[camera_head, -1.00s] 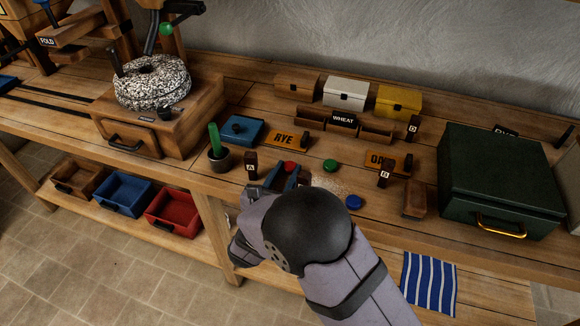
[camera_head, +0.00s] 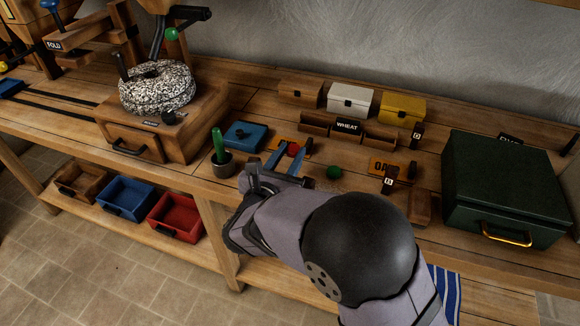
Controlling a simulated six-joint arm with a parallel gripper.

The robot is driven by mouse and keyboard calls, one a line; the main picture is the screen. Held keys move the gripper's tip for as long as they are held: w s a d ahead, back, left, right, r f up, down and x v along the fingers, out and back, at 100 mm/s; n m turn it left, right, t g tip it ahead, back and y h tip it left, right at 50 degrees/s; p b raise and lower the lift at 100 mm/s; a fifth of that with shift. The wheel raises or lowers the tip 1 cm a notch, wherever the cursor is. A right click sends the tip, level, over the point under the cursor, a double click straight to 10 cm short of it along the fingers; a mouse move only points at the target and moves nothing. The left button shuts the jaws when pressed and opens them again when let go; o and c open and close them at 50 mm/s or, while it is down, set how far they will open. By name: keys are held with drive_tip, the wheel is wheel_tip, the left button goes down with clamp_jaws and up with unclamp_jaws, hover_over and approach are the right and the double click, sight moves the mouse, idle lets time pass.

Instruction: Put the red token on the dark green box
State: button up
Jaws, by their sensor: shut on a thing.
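The red token (camera_head: 293,149) is between the blue-tipped fingers of my gripper (camera_head: 289,157), which is shut on it. My gripper is over the workbench, in front of the RYE plate (camera_head: 275,142), which it partly covers. I cannot tell exactly how high the token is above the bench. The dark green box (camera_head: 506,183) stands at the right end of the bench, lid closed, with a brass handle on its front. It is well to the right of my gripper.
A green token (camera_head: 333,172) lies just right of my gripper. Small lettered blocks (camera_head: 389,182), the OAT plate (camera_head: 381,167) and a wooden block (camera_head: 419,207) lie between gripper and green box. A potted green rod (camera_head: 218,147) stands left. The WHEAT rack (camera_head: 347,126) is behind.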

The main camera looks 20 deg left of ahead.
drive_tip(key=shift+r, duration=0.9)
